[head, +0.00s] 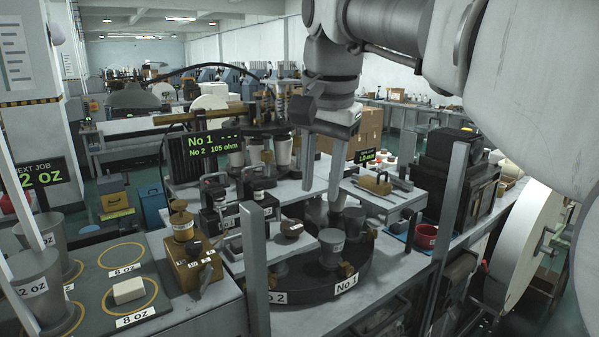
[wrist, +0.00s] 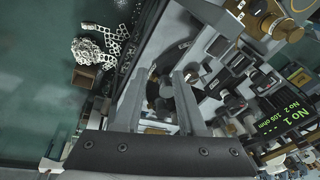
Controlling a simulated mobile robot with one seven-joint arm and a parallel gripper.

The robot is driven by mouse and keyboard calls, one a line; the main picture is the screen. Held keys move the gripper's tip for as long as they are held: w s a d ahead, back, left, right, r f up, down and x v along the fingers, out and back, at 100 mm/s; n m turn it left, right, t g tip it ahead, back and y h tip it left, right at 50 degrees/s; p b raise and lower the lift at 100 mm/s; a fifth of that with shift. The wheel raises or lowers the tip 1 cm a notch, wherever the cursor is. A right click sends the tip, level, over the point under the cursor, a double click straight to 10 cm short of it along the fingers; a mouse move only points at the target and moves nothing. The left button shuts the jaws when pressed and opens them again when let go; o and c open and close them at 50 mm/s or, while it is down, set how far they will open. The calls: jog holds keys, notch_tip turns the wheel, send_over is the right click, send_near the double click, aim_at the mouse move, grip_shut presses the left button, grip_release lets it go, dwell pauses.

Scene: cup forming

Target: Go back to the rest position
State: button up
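My gripper (head: 321,172) hangs fingers-down from the arm in the upper middle of the head view, above the bench machine. Its two fingers are apart with nothing between them. In the wrist view the gripper (wrist: 160,82) also shows spread, empty fingers over the machine. Below it in the head view is a dark round turntable (head: 315,291) with labels No 1 and No 2. Grey cups stand on it, one of them a labelled grey cup (head: 332,243). The fingers appear clear of the cups.
A display (head: 212,143) reads No 1 and No 2 105 ohm. A brass-topped block (head: 378,184) sits on a raised plate. Grey uprights (head: 449,225) stand at the bench front. At left are a mat marked 8 oz (head: 95,300), a white block (head: 129,289) and large grey cups (head: 40,282).

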jog(key=s+d+f+n+t, duration=0.1)
jog(key=s+d+f+n, duration=0.2)
jog(key=s+d+f, duration=0.2)
jog(key=s+d+f+n+t, duration=0.2)
jog(key=s+d+f, duration=0.3)
jog(key=s+f, duration=0.7)
jog(key=shift+f+n, duration=0.55)
jog(key=shift+n, duration=0.05)
